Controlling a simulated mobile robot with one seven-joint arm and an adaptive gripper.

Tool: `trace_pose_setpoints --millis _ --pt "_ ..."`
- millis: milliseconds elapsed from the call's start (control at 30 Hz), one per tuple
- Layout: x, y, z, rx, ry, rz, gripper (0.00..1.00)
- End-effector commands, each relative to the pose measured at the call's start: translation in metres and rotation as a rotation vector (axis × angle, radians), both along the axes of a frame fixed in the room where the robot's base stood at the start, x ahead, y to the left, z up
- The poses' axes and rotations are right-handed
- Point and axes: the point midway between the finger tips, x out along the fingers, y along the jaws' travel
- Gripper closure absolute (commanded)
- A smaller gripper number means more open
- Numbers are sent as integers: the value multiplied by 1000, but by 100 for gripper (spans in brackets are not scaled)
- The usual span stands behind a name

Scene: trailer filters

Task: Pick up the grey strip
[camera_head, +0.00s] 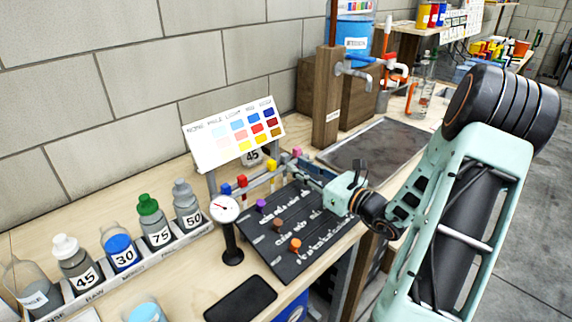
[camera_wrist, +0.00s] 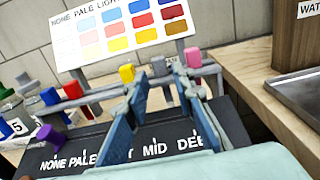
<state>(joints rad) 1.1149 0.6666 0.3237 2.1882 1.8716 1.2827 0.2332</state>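The grey strip (camera_wrist: 159,67) shows in the wrist view as a small grey tab on the rack, between the yellow tab and the pink tab. My gripper (camera_wrist: 160,80) is open, with its two blue-grey fingers apart. The grey tab appears in the gap between the fingertips. I cannot tell whether the tips are level with it or still short of it. In the head view my gripper (camera_head: 308,172) reaches in from the right at the rack's right end, near the pink tab (camera_head: 297,153). The grey strip is too small to make out clearly there.
The yellow tab (camera_wrist: 127,73), red tab (camera_wrist: 74,90) and blue tab (camera_wrist: 50,96) stand left on the same rack. A colour chart (camera_head: 236,132) rises behind it. A black board (camera_head: 292,236) with several knobs lies in front. A gauge (camera_head: 224,209) and bottles stand left.

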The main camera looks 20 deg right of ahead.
Motion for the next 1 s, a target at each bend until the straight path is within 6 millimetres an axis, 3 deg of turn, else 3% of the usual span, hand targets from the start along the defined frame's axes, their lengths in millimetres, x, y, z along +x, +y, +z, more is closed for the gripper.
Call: trace_pose_setpoints --millis 267,533,767,1000 --pt "18 7 0 -2 -1 2 77" --pt "55 20 -1 -2 -1 1 77" --pt "59 22 0 -1 1 1 77" --pt "59 21 0 -1 1 1 96"
